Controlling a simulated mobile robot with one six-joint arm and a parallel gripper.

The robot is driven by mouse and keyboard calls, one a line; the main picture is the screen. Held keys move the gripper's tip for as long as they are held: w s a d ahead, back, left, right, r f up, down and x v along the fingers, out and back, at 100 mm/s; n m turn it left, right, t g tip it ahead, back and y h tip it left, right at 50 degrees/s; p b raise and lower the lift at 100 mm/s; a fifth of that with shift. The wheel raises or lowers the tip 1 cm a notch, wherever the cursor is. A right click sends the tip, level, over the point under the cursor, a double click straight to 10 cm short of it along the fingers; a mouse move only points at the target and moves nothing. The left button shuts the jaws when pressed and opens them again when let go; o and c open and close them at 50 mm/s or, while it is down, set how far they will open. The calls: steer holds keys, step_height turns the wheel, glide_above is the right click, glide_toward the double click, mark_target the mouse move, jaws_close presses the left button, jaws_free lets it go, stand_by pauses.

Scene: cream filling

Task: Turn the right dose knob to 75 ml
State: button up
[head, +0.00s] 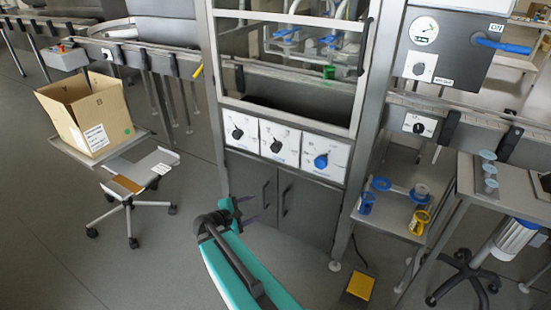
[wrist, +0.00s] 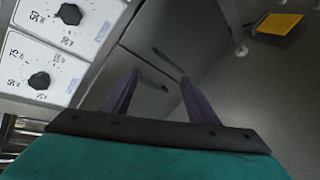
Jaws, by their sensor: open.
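Two black dose knobs sit on white panels with ml marks on the machine front. The right dose knob (head: 276,146) is the middle knob of the row in the head view; in the wrist view it is the upper knob (wrist: 70,14). Its pointer setting is too small to tell. The left dose knob (head: 237,133) also shows lower down in the wrist view (wrist: 39,80). My gripper (head: 252,209) is open and empty, below the knobs, in front of the cabinet doors. In the wrist view its fingers (wrist: 159,77) stand apart, pointing toward the doors, with the knobs off to the left.
A blue knob (head: 321,161) is on the panel right of the dose knobs. Grey cabinet doors (head: 280,200) with handles are below. A yellow pedal (head: 360,286) lies on the floor at right. A cardboard box (head: 88,112) stands at left. The floor before the cabinet is mostly free.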

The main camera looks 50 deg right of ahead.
mark_target(274, 149)
steer(key=w+d+r+n+t+h+b, duration=0.2)
steer(key=d+r, duration=0.5)
steer(key=r, duration=0.6)
steer(key=w+n+h+b, duration=0.1)
steer(key=w+h+b, duration=0.1)
steer(key=h+b, duration=0.1)
steer(key=shift+w+d+n+t, duration=0.3)
steer(key=shift+w+d, duration=0.1)
steer(key=x, duration=1.3)
steer(key=shift+d+b, duration=0.35)
steer(key=shift+d, duration=0.05)
steer(key=c, duration=1)
